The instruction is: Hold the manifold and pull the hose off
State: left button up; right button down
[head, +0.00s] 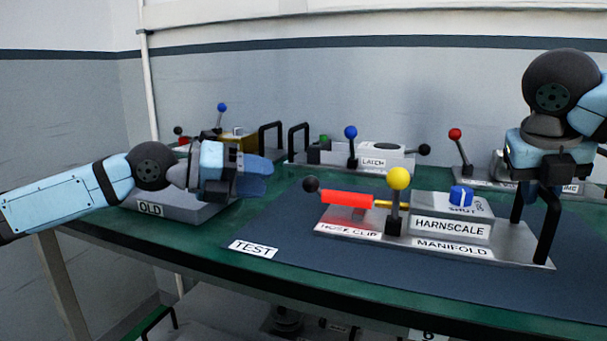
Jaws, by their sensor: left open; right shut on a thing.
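The manifold (448,246) is a grey metal base on the dark mat, labelled HOSE CLIP, HARNSCALE and MANIFOLD. A red hose piece (347,199) lies along its left part, with a brass-coloured stub (382,204) at its right end. A lever with a yellow ball (398,179) stands upright in front of that stub, and a black ball (311,184) shows at the hose's left end. My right gripper (536,186) is shut on the black handle (548,229) at the manifold's right end. My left gripper (268,178) is open and empty, left of the hose and apart from it.
A grey block labelled OLD (166,209) lies beneath my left gripper. Behind the mat stand a LATCH unit (388,162) with a blue-ball lever and a red-ball lever (456,135). The mat (300,225) is clear between the TEST label and the manifold.

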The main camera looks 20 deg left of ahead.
pick_arm(q)
jog(key=shift+v, duration=1.6)
pick_arm(e)
jog(key=shift+f, duration=0.2)
pick_arm(q)
jog(key=shift+f, duration=0.1)
pick_arm(e)
jog(key=c, duration=1)
grip_release()
jog(key=shift+w+a, duration=0.1)
jog(key=shift+r, duration=0.1)
